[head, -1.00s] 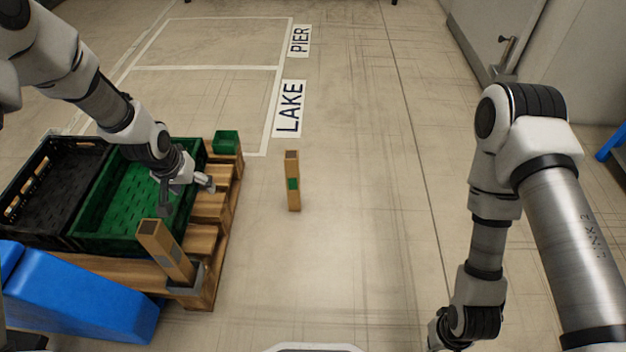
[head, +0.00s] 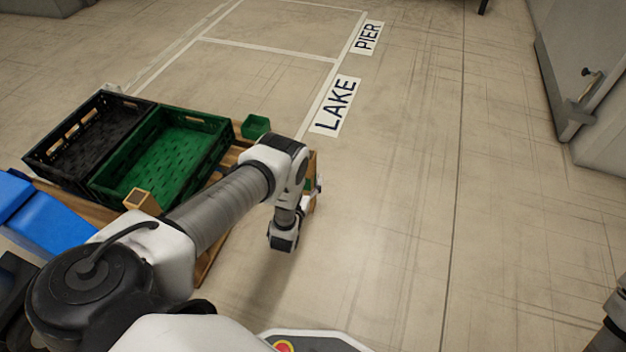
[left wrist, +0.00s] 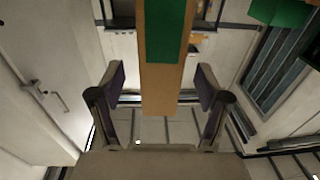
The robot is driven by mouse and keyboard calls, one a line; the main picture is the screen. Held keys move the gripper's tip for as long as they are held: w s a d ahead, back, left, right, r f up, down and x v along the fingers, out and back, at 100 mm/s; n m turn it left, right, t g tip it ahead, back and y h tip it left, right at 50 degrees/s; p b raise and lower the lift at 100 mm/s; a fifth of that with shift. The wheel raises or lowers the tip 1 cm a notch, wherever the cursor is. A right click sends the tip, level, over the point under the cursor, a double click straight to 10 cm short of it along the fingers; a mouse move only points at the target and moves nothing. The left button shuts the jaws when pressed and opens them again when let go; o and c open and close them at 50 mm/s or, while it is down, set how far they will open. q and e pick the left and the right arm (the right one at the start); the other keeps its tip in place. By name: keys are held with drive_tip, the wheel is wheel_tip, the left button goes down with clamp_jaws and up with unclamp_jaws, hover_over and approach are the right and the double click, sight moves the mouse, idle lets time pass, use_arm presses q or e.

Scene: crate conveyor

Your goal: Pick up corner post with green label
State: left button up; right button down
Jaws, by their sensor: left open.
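The wooden corner post with the green label stands on the floor right of the pallet. In the head view only a strip of it (head: 312,203) shows behind my left arm. The left wrist view shows the post (left wrist: 165,90) and its green label (left wrist: 164,32) up close. My left gripper (left wrist: 160,78) is open, with one finger on each side of the post and a gap visible on both sides. In the head view the gripper (head: 318,186) is mostly hidden by its own wrist.
A pallet (head: 232,157) at left bears a black crate (head: 62,137), a green crate (head: 128,150) and a small green corner socket (head: 256,126). Another wooden post (head: 142,200) stands at its near side. A blue object (head: 60,222) is at left. The floor to the right is clear.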

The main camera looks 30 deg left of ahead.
use_arm(q)
drive_tip(key=b+x, duration=0.1)
drive_tip(key=x, duration=0.2)
drive_tip(key=shift+w+a, duration=0.15)
drive_tip(key=shift+w, duration=0.15)
clamp_jaws()
